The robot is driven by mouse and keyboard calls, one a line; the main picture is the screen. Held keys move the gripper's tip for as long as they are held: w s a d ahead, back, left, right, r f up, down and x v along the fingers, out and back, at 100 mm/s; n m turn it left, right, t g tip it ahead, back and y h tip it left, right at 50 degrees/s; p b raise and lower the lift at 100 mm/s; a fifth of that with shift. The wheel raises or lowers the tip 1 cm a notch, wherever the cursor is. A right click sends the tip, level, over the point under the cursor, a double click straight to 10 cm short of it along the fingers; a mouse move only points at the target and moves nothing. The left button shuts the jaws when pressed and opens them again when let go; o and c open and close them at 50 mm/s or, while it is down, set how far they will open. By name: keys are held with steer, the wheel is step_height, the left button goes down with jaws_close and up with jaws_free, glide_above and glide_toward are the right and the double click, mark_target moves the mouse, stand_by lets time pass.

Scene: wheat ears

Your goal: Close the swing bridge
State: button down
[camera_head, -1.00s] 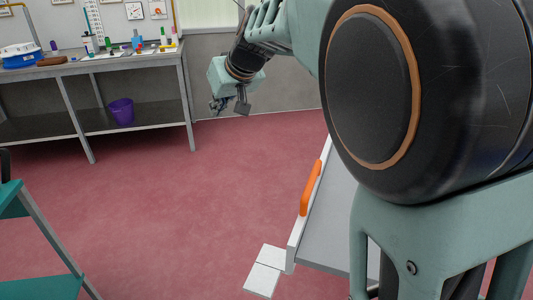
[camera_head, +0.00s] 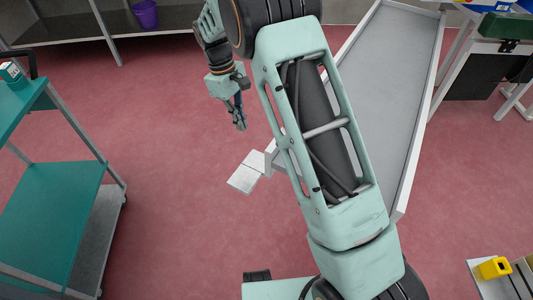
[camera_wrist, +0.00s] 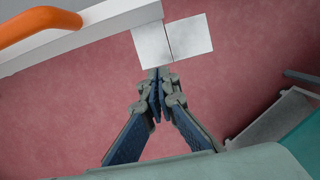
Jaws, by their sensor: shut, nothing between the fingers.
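The swing bridge (camera_head: 400,70) is a long grey deck with white side rails, right of centre in the head view and partly behind my arm. In the wrist view its white rail (camera_wrist: 110,32) and orange handle (camera_wrist: 40,24) show at the upper left. The handle is hidden in the head view. My gripper (camera_head: 241,128) points down, left of the bridge's near end, with nothing held. In the wrist view my gripper (camera_wrist: 158,74) has its fingertips together, just below two white plates (camera_wrist: 172,40) in the picture. The plates (camera_head: 245,172) lie at the bridge end.
A teal cart (camera_head: 60,200) stands at the left. A workbench (camera_head: 90,22) with a purple bucket (camera_head: 146,14) is at the back. A table with a yellow object (camera_head: 493,267) is at the lower right.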

steer(key=f, duration=0.1)
steer(key=b, duration=0.1)
glide_toward(263, 168)
steer(key=shift+w+a+f, duration=0.25)
steer(key=shift+a+f, duration=0.1)
steer(key=shift+a, duration=0.15)
steer(key=shift+w+a+f, duration=0.3)
steer(key=shift+a+f, duration=0.1)
steer(key=shift+a, duration=0.15)
steer(key=shift+s+d+f, duration=0.2)
steer(key=shift+s+d, duration=0.2)
steer(key=shift+d, duration=0.2)
steer(key=shift+s+d+f, duration=0.2)
steer(key=shift+s+d, duration=0.15)
steer(key=shift+d, duration=0.25)
steer(key=shift+s+d, duration=0.45)
steer(key=shift+d, duration=0.15)
